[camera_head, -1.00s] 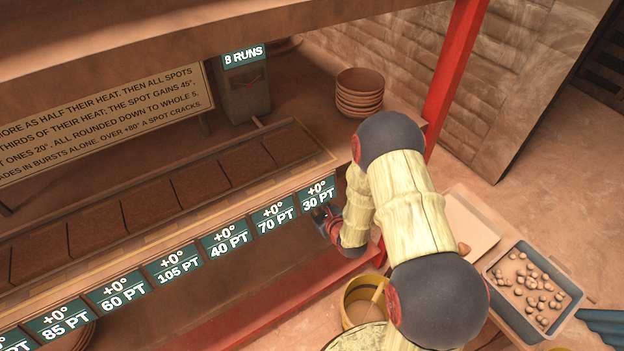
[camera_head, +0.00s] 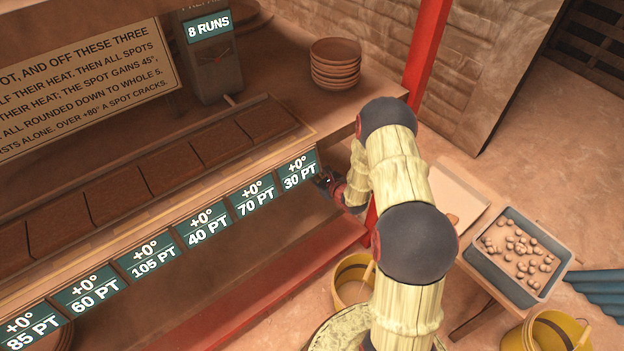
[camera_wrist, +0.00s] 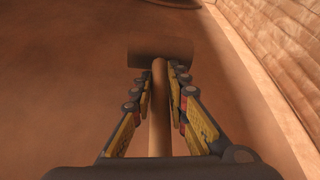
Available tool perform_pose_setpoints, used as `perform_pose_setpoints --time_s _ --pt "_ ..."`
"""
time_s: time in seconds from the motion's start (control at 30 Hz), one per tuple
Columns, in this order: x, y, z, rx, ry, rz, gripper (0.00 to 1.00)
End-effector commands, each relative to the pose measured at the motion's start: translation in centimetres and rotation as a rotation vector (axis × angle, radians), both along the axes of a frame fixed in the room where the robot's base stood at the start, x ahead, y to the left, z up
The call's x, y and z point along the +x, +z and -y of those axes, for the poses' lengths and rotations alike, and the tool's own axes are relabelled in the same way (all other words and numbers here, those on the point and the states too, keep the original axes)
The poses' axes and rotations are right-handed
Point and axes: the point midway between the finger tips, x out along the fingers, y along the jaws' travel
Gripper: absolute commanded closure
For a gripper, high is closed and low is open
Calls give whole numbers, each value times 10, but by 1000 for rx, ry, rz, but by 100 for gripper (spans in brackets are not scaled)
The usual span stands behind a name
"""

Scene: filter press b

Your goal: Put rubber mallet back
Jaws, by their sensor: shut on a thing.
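The rubber mallet (camera_wrist: 160,48) shows in the wrist view, with a dark brown cylindrical head and a lighter wooden handle (camera_wrist: 159,100). My gripper (camera_wrist: 159,84) is shut on the handle, with one finger on each side and the head lying just beyond the fingertips. In the head view my gripper (camera_head: 328,182) is at the right end of the press front, just right of the 30 PT label (camera_head: 300,170). The mallet cannot be made out there.
Several stacked bowls (camera_head: 336,64) stand on the shelf near the red post (camera_head: 428,58). A grey tray of small round pieces (camera_head: 520,255) sits on a low table at right. Yellow buckets (camera_head: 352,281) stand on the floor. A brick wall (camera_wrist: 262,35) runs along the right in the wrist view.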

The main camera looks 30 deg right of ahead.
Motion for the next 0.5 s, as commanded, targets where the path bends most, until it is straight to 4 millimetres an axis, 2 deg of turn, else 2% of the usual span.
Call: perform_pose_setpoints --time_s 0.13,0.3,0.5 --pt "5 -11 7 0 -2 1 100" --pt "4 -37 7 0 0 1 100" --pt "5 -38 7 -1 0 2 100"
